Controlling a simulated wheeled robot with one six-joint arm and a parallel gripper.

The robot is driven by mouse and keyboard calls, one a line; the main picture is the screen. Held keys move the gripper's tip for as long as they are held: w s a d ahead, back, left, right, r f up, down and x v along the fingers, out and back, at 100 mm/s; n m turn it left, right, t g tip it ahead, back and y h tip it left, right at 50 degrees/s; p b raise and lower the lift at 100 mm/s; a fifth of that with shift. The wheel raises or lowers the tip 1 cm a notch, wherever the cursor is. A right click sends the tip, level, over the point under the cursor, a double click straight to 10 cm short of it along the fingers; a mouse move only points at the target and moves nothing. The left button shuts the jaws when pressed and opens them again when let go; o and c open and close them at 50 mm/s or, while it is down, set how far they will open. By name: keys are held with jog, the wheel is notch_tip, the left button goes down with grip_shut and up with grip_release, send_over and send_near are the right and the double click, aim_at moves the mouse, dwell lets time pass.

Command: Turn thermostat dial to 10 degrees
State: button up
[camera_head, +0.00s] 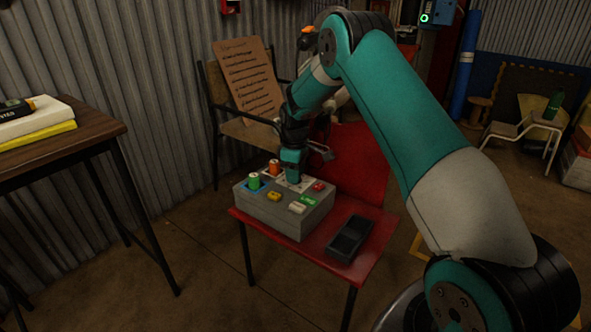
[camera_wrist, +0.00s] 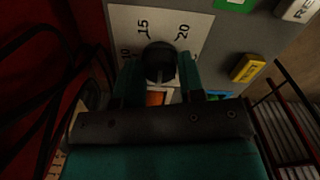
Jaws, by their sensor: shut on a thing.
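The black thermostat dial (camera_wrist: 160,62) sits on a white scale plate (camera_wrist: 125,18) in the wrist view. The numbers 15 and 20 show beyond the dial, and a partly covered 10 shows at its left. My gripper (camera_wrist: 160,80) has one teal finger on each side of the dial and is shut on it. I cannot tell which number the dial points to. In the head view my gripper (camera_head: 292,176) reaches down onto the top of the grey control box (camera_head: 285,222), and it hides the dial there.
The box stands on a red chair (camera_head: 345,265) beside a black tray (camera_head: 350,238). A green knob (camera_head: 254,181), an orange knob (camera_head: 273,168) and several coloured buttons, including a yellow one (camera_wrist: 247,68), are close to my gripper. A wooden table (camera_head: 70,138) stands at left.

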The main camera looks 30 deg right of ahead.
jog(key=m+p, duration=0.4)
jog(key=shift+r+p, duration=0.3)
jog(key=shift+p, duration=0.05)
jog(key=m+p, duration=0.3)
jog(key=m, duration=0.1)
jog(key=shift+f+m, duration=0.1)
jog(key=shift+m, duration=0.3)
jog(key=m+p, duration=0.2)
jog(key=m, duration=0.2)
jog(key=m+p, duration=0.1)
jog(key=m, duration=0.4)
jog(key=shift+f+p, duration=0.15)
jog(key=shift+p, duration=0.2)
jog(key=shift+m, duration=0.3)
jog(key=o, duration=0.9)
